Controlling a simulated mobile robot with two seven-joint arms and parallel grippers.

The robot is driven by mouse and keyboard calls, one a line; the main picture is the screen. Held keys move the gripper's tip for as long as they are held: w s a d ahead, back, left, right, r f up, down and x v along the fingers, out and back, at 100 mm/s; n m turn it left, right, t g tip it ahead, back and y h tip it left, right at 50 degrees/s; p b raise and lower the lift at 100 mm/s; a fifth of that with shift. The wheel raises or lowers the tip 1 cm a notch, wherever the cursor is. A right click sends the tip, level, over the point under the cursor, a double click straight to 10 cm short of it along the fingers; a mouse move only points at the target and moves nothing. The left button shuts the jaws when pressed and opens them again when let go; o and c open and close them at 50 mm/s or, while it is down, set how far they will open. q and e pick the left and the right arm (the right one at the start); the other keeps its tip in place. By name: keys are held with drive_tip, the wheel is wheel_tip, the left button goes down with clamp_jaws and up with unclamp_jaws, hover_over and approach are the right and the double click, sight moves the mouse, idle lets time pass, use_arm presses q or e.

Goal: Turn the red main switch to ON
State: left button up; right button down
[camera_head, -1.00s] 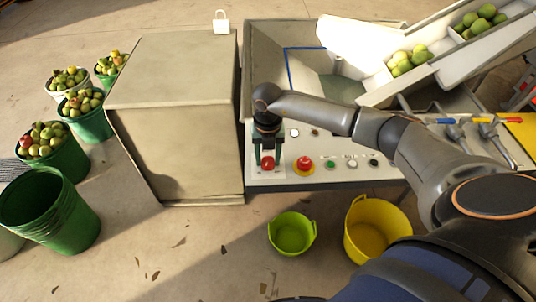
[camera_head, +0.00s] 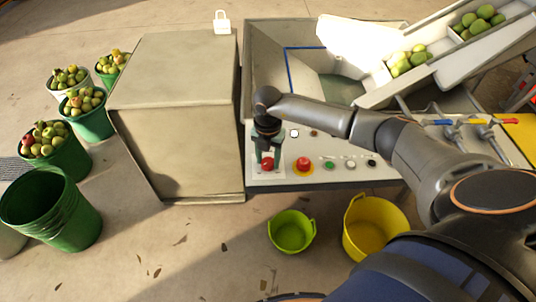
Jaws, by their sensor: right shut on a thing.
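The red main switch (camera_head: 267,164) is at the left end of the white control panel (camera_head: 300,179). My right gripper (camera_head: 267,153) comes down over it from above and is shut on it, one finger on each side. The gripper hides part of the switch, and I cannot read its position or any marking. My left gripper is not in view.
A red mushroom button on a yellow base (camera_head: 303,165) sits just right of the switch. Further right are a green button (camera_head: 328,163) and other small buttons. A beige cabinet (camera_head: 180,120) stands close on the left. Green and yellow buckets (camera_head: 375,230) stand on the floor in front.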

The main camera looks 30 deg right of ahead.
sight(268, 161)
drive_tip(key=shift+c, duration=1.5)
unclamp_jaws()
drive_tip(key=shift+r, duration=0.1)
wheel_tip(268, 161, up, 12)
drive_tip(key=shift+r, duration=0.2)
